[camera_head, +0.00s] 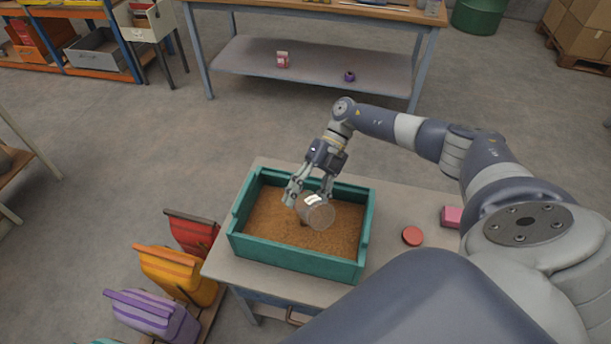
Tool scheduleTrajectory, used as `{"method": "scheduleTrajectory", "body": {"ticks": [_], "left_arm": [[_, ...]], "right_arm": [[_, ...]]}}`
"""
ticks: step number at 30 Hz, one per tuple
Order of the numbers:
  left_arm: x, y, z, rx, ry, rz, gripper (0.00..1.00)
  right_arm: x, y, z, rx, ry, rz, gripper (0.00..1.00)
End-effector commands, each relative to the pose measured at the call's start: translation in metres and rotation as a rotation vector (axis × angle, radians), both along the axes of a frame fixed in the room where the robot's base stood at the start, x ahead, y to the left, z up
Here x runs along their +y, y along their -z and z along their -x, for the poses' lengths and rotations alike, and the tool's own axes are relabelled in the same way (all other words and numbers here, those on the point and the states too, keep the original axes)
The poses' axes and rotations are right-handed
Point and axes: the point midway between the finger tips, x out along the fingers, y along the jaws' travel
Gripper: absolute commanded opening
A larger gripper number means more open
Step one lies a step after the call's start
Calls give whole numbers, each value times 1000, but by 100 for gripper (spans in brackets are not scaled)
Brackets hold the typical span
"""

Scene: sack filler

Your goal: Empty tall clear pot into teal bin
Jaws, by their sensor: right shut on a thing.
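The teal bin (300,258) stands on a table in the middle of the view and holds a layer of brown granular material. My right gripper (308,194) is over the bin, shut on the tall clear pot (318,212). The pot is tilted well over on its side, above the brown material and inside the bin's outline. A small dark patch shows just under the pot. I cannot tell whether anything is left in the pot. My left gripper is not in view.
A red round object (412,236) and a pink block (452,216) lie on the table right of the bin. Red, orange and purple sacks (150,315) stand left of the table. A workbench (310,65) stands behind, with open floor between.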

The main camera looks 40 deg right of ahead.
Motion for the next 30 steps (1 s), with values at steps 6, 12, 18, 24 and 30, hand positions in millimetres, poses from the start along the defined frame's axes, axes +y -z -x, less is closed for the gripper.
{"method": "scheduleTrajectory", "body": {"ticks": [6, 12, 18, 24, 30], "left_arm": [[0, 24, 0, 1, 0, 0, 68], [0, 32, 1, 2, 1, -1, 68], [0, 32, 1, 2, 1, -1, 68], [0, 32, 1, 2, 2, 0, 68], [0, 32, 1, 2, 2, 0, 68]], "right_arm": [[0, 4, -3, 101, -1, -11, 15], [0, 2, -4, 152, 0, -16, 15], [0, 0, -4, 166, -1, -18, 15], [0, 0, -4, 165, -1, -18, 15], [-1, 0, -4, 165, -1, -17, 15]]}}
